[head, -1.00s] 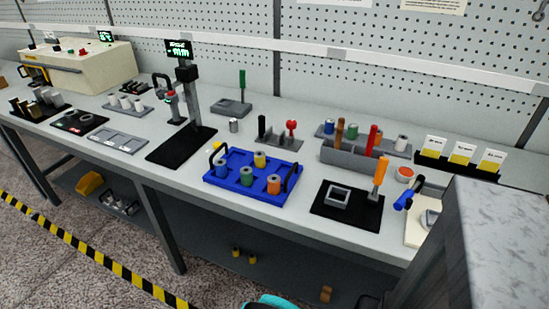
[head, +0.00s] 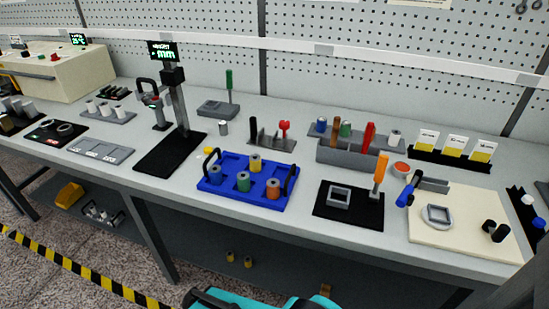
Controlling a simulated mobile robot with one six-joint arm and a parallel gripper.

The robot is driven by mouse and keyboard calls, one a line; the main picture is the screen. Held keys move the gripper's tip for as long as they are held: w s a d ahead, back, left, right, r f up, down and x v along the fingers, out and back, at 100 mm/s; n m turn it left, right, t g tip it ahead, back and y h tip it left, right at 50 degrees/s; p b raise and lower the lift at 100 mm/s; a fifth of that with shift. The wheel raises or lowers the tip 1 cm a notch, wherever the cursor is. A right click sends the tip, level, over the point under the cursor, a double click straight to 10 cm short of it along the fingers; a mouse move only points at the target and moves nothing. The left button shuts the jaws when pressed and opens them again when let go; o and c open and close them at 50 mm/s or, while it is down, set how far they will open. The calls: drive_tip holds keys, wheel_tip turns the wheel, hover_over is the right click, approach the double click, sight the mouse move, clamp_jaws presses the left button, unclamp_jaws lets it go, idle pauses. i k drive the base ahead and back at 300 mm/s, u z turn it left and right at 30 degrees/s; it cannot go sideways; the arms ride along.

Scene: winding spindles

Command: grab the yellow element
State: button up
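A yellow spool (head: 256,163) stands upright at the back of the blue tray (head: 225,192) on the bench, seen in the head view. A blue-grey spool (head: 215,174), a green spool (head: 243,182) and an orange spool (head: 273,189) stand in the same tray. A small yellow knob-like thing (head: 208,152) shows behind the tray's left handle, partly hidden. My gripper is not in view; only a teal and dark part, which looks like my own body, shows at the bottom edge.
A black stand with a display (head: 172,75) rises left of the tray. A black mat (head: 318,208) with a grey square frame and an orange-handled tool lies to the right. A grey tool holder (head: 350,153) stands behind. Small yellow pieces (head: 248,262) lie on the lower shelf.

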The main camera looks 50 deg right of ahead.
sight(255, 160)
drive_tip(key=u, duration=0.6)
drive_tip(key=k, duration=0.1)
drive_tip(key=z, duration=1.9)
drive_tip(key=k, duration=0.9)
drive_tip(key=u, duration=0.15)
drive_tip(key=i, duration=0.75)
drive_tip(key=z, duration=0.05)
